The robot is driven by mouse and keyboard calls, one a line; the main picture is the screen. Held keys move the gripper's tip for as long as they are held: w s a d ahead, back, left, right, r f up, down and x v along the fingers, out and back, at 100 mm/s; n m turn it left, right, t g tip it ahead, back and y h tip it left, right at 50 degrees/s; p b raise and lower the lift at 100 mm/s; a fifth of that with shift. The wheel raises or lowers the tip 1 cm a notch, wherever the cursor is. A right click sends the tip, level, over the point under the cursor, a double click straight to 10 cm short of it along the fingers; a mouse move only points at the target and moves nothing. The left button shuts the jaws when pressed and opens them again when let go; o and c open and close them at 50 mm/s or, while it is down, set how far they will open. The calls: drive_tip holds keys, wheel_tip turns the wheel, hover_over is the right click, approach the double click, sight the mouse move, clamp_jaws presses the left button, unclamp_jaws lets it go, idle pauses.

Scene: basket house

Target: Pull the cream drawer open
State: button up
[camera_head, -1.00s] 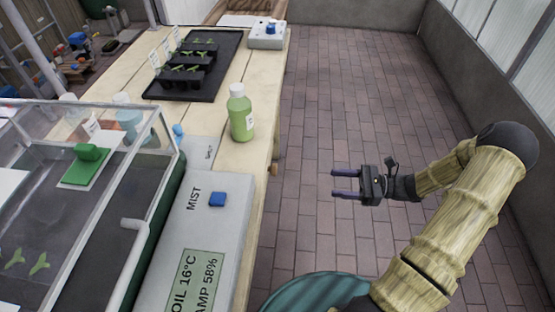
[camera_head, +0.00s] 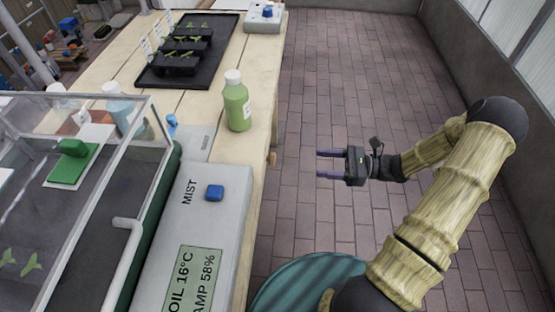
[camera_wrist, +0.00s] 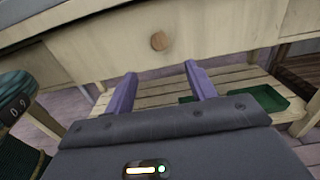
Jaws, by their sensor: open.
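The cream drawer (camera_wrist: 215,30) shows in the wrist view as a pale front under the bench top, with a round wooden knob (camera_wrist: 159,41). It looks shut. In the head view only the knob (camera_head: 272,158) sticks out past the bench edge; the drawer front is hidden under the top. My gripper (camera_head: 319,164) is open and empty, to the right of the knob and apart from it. In the wrist view the two purple fingers of my gripper (camera_wrist: 160,70) point toward the drawer, with the knob beyond and between their tips.
The wooden bench (camera_head: 215,105) carries a green bottle (camera_head: 237,102), a black seedling tray (camera_head: 190,50), a grey mist box (camera_head: 214,235) and a glass-sided case (camera_head: 130,225). A slatted lower shelf (camera_wrist: 235,78) holds green trays (camera_wrist: 268,97). The brick floor (camera_head: 350,90) is clear.

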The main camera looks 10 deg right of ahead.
drive_tip(key=w+a+b, duration=0.2)
drive_tip(key=a, duration=1.1)
drive_tip(key=shift+w+a, duration=0.25)
drive_tip(key=shift+w, duration=0.05)
drive_tip(key=shift+c, duration=0.5)
clamp_jaws()
drive_tip(key=shift+d, duration=0.15)
